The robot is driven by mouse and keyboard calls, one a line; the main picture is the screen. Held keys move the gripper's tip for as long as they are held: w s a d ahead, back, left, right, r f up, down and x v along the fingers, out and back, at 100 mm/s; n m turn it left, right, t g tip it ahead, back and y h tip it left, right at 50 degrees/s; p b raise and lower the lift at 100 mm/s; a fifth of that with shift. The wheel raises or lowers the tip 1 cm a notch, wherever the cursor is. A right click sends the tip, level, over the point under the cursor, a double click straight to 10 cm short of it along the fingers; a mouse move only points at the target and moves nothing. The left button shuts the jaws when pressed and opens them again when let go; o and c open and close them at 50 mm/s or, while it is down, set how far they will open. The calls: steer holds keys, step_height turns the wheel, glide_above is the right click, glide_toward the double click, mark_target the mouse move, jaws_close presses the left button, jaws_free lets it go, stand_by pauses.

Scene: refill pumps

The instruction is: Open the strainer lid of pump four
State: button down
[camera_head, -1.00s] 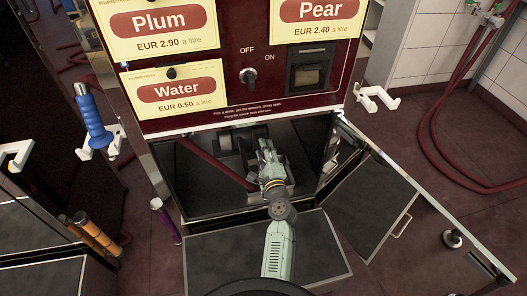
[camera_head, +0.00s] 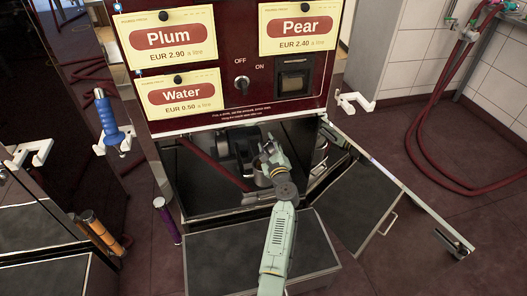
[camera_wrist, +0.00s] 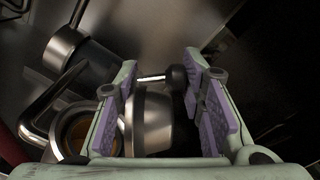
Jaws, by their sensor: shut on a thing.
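My gripper (camera_head: 266,163) reaches into the open lower cabinet (camera_head: 215,165) of the dispenser, among dark pump parts. In the wrist view its two purple-padded fingers (camera_wrist: 165,105) stand apart, with a steel rounded piece (camera_wrist: 150,125), which looks like the strainer lid, between them. A black knob (camera_wrist: 177,77) on a thin rod lies between the fingers, close to the right pad. Left of the lid a round steel housing (camera_wrist: 76,132) shows an amber-coloured opening, partly hidden by the left finger. The exact contact with the lid is hard to see.
A steel cylinder with a pipe (camera_wrist: 75,55) is at the upper left in the wrist view. The cabinet door (camera_head: 365,205) hangs open at the right, and a dark panel (camera_head: 225,262) lies in front. A red hose (camera_head: 212,160) runs inside at the left.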

steer(key=d+m, duration=0.1)
steer(key=d+r+m+p, duration=0.1)
steer(key=d+m+p, duration=0.1)
steer(key=m, duration=0.1)
steer(key=shift+w+d+r, duration=0.25)
steer(key=shift+w, duration=0.15)
steer(key=shift+w+d+m+p, duration=0.15)
steer(key=shift+d+m+p, duration=0.25)
steer(key=shift+d+m, duration=0.4)
steer(key=shift+w+d+f+m+p, duration=0.1)
steer(key=shift+d+f+m+p, duration=0.1)
steer(key=shift+d+m, duration=0.45)
steer(key=shift+w+d+f+m+p, duration=0.15)
steer(key=shift+d+f+m, duration=0.1)
steer(key=shift+d+m, duration=0.4)
steer(key=shift+w+d+f+m+p, duration=0.1)
steer(key=shift+d+f+m+p, duration=0.1)
steer(key=shift+d+m, duration=0.45)
steer(key=shift+a+m, duration=0.15)
steer(key=shift+m, duration=0.1)
steer(key=c, duration=1)
jaws_free()
steer(key=shift+f, duration=0.1)
steer(key=shift+c, duration=0.2)
steer(key=shift+s, duration=0.15)
